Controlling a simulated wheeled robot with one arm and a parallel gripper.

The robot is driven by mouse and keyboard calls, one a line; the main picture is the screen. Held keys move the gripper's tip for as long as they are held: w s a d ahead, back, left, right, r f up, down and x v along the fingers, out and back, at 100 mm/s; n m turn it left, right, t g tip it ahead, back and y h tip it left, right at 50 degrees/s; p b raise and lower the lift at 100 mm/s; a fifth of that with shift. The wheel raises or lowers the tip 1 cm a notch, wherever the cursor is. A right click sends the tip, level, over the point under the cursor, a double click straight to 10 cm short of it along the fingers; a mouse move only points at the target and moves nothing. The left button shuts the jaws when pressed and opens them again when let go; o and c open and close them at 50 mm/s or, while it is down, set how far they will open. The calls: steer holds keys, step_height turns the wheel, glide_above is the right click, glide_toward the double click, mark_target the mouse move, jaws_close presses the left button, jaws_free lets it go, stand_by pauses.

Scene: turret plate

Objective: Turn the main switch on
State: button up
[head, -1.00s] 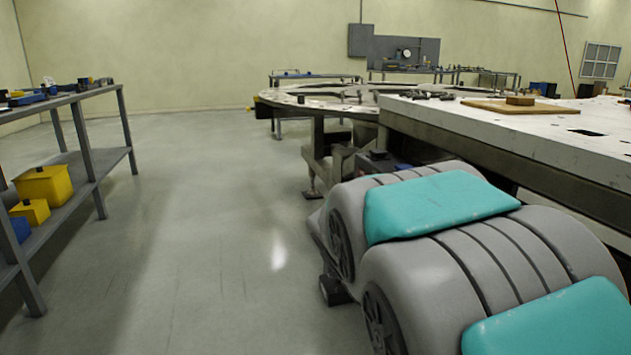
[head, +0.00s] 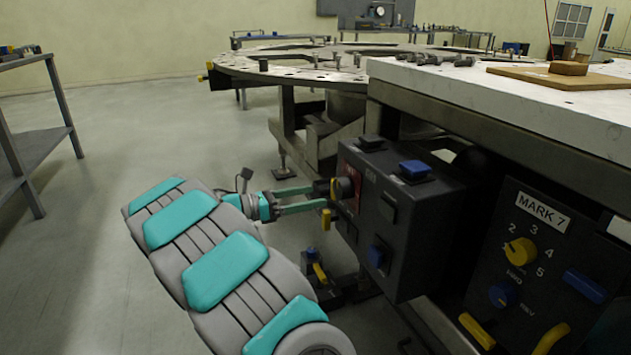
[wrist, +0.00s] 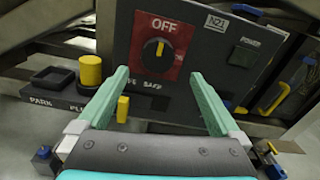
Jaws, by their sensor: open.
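The main switch (wrist: 157,55) is a round black knob with a yellow pointer bar on a red plate marked OFF (wrist: 163,24). Its pointer stands about upright, toward the OFF lettering. It is on a dark control box, and also shows in the head view (head: 343,188), partly edge-on. My gripper (wrist: 160,80) has teal fingers spread apart, with nothing between them. In the wrist view the fingers lie left and right of the knob, just below it. In the head view my gripper (head: 322,195) reaches the knob's side of the box; contact cannot be told.
The control box (head: 420,235) also carries a blue rocker (head: 415,168) and other buttons. A MARK 7 panel (head: 540,265) stands at right. A yellow cylinder (wrist: 90,70) and black tray (wrist: 52,78) sit left of the plate. A white-topped table (head: 520,95) overhangs the box.

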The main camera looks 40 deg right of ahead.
mark_target(337, 190)
steer(key=x, duration=0.7)
steer(key=shift+w+d, duration=0.1)
steer(key=shift+d, duration=0.25)
steer(key=c, duration=1.3)
steer(key=shift+c, duration=0.2)
